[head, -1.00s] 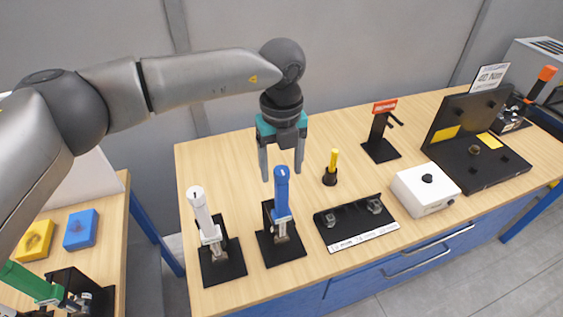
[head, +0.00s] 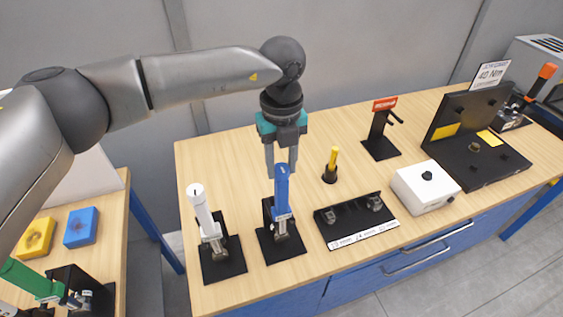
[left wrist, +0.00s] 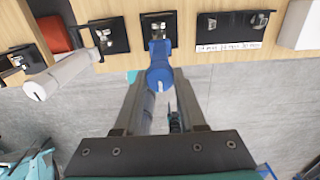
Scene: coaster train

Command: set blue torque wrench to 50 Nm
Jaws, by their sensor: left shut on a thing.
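The blue torque wrench (head: 282,187) stands upright, handle up, in a black holder (head: 269,244) near the front of the wooden bench. My left gripper (head: 282,170) points down from above and is shut on the top of the blue handle. The blue wrench also shows in the left wrist view (left wrist: 159,66), with its end between the two fingers (left wrist: 160,84). The scale setting on the wrench is too small to read. My right gripper is not in view.
A white wrench (head: 204,214) stands in its own holder close to the left. A black socket tray (head: 340,238), a yellow-handled tool (head: 333,160) and a white box (head: 425,190) are on the right. A card (head: 491,74) at the back right reads 40 Nm.

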